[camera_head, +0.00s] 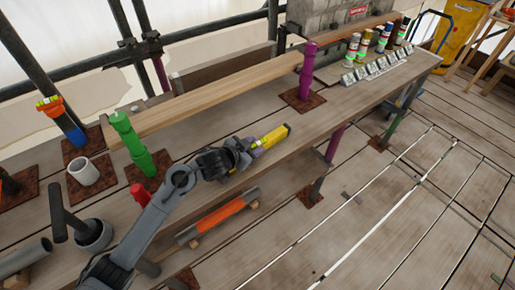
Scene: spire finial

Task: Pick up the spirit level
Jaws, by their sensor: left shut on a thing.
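The spirit level (274,137) is a short yellow bar with dark marks at its far end. It is at the middle of the view, over the wooden bench. My left gripper (254,149) is shut on its near end, and the gripper hides that end. I cannot tell whether the level touches the bench top or is held just above it. My right gripper is not in view.
Several cans and a row of small blocks (377,67) stand at the far right. An orange-banded tube (220,214) lies lower down.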

